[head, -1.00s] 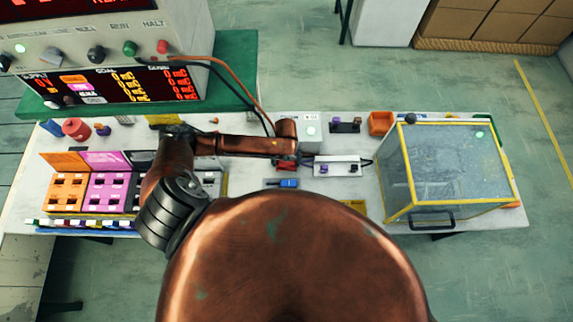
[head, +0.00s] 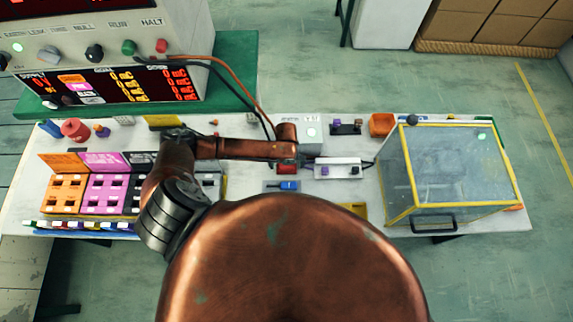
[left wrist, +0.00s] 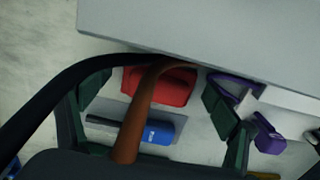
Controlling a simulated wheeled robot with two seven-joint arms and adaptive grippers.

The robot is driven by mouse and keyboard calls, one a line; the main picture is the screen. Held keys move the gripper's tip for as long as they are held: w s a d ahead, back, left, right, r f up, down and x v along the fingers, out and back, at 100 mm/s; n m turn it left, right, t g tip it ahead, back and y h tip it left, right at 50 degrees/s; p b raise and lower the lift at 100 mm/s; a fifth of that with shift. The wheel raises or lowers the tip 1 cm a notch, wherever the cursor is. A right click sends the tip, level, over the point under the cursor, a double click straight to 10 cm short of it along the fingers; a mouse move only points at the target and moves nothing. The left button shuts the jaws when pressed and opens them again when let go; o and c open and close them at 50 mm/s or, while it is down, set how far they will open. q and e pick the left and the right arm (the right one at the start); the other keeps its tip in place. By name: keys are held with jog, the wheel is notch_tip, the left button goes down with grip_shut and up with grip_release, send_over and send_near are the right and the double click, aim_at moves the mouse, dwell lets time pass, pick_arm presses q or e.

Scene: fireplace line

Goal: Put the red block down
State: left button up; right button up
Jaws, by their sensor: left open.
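The red block (left wrist: 160,86) lies on the white table between the spread fingers of my left gripper (left wrist: 156,98) in the left wrist view. The fingers are dark green, with a gap on each side of the block. An orange-brown cable crosses in front of the block and hides part of it. In the head view the red block (head: 287,169) shows as a small patch just below the end of my left arm. My right gripper is in neither view.
A blue-handled piece (left wrist: 158,131) on a grey plate lies close to the block. A white fixture with purple parts (head: 338,168) is to the right. A grey box (head: 311,130) stands behind. A yellow-framed clear case (head: 455,165) fills the table's right end.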

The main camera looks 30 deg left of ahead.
pick_arm(q)
jog(key=shift+r+p, duration=0.6)
jog(key=shift+r, duration=0.15)
notch_tip(320, 180, up, 5)
jog(key=p, duration=0.5)
jog(key=shift+r+p, duration=0.7)
jog(key=shift+p, duration=0.1)
